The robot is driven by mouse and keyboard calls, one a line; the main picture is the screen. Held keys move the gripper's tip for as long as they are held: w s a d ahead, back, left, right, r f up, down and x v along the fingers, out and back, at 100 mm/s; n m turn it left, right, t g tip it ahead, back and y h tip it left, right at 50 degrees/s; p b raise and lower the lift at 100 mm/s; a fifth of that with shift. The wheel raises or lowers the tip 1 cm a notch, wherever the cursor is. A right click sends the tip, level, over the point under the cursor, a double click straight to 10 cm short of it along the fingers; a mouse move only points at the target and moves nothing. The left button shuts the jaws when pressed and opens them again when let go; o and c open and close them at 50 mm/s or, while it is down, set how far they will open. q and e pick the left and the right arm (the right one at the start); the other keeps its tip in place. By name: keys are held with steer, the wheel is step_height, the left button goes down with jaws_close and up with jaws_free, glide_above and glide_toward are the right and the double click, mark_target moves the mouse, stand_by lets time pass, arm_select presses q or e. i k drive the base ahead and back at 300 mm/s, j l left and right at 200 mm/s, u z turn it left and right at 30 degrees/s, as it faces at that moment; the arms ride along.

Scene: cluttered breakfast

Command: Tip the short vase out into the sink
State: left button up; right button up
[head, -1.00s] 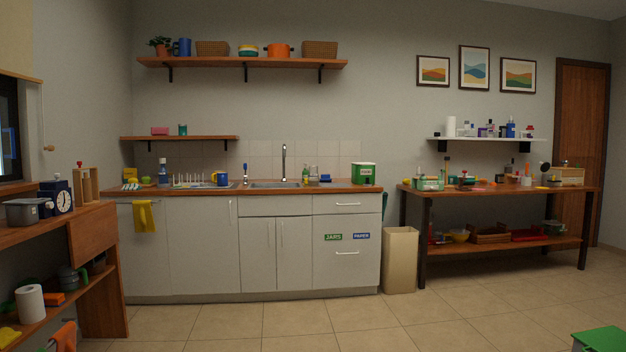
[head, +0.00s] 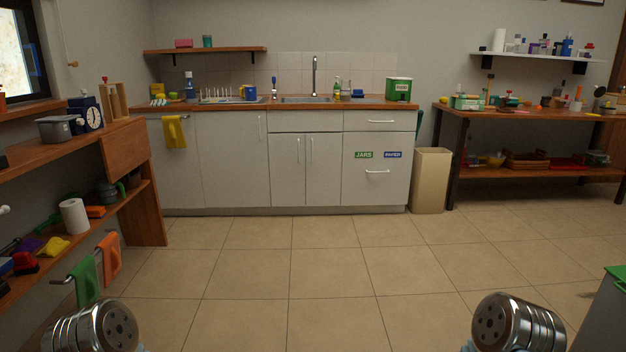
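The sink (head: 305,99) is set into the wooden counter across the room, with a tall grey tap (head: 314,76) behind it. Its inside is hidden at this low angle. I cannot make out a short vase for certain; the items on the counters and shelves are small at this distance. Two rounded metal parts of my own arms show at the bottom left and bottom right. Neither gripper's fingers are in view.
Tiled floor (head: 290,260) is clear up to the white cabinets (head: 232,160). A wooden shelf unit (head: 130,150) stands at left, a beige bin (head: 431,180) right of the cabinets, and a workbench (head: 520,113) farther right. A green-lidded grey container (head: 605,310) is at lower right.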

mark_target(346, 93)
steer(key=i, duration=5.1)
